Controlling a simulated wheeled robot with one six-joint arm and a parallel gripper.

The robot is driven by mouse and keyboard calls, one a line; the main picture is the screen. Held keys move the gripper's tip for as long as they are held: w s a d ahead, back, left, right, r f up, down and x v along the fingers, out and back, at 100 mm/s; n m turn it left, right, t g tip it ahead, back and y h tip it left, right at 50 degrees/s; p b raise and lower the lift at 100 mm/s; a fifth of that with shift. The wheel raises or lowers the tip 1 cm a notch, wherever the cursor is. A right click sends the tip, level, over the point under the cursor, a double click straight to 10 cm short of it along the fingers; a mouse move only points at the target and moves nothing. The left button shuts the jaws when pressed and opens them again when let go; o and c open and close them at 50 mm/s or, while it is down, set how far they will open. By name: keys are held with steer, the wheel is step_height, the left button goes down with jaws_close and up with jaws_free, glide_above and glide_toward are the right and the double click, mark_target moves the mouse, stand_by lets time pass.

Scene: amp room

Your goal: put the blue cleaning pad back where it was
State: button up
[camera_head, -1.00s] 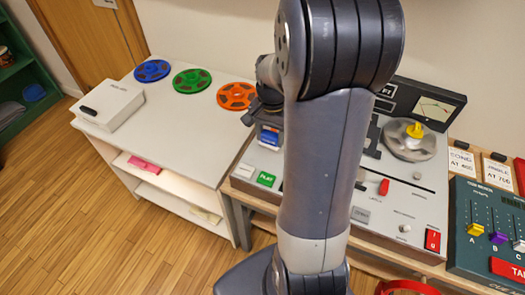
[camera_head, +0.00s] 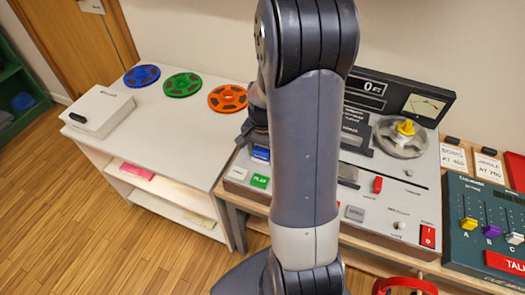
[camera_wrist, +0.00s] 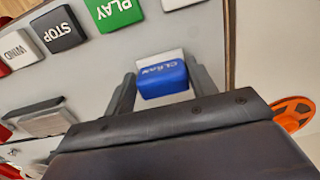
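The blue cleaning pad (camera_wrist: 163,78), a small block with a white part behind it and lettering like "CLEAN", sits between the two fingers of my gripper (camera_wrist: 163,88) in the wrist view. The fingers flank it and appear closed against its sides. In the head view the blue pad (camera_head: 261,153) shows below my gripper (camera_head: 252,132), above the left end of the tape machine (camera_head: 400,190), just behind the green PLAY key (camera_head: 260,181). Whether the pad touches the machine's top I cannot tell. My arm hides the middle of the machine.
A white table (camera_head: 175,125) at left bears blue (camera_head: 141,76), green (camera_head: 182,84) and orange (camera_head: 227,98) reels and a white box (camera_head: 98,111). A mixer panel (camera_head: 490,225) stands at right. Another blue item (camera_head: 22,101) lies in the green shelf.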

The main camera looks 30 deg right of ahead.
mark_target(263, 150)
steer(key=shift+o, duration=1.3)
step_height(263, 150, up, 12)
steer(key=shift+w+d+r, duration=0.15)
steer(key=shift+r, duration=0.05)
steer(key=shift+c, duration=0.6)
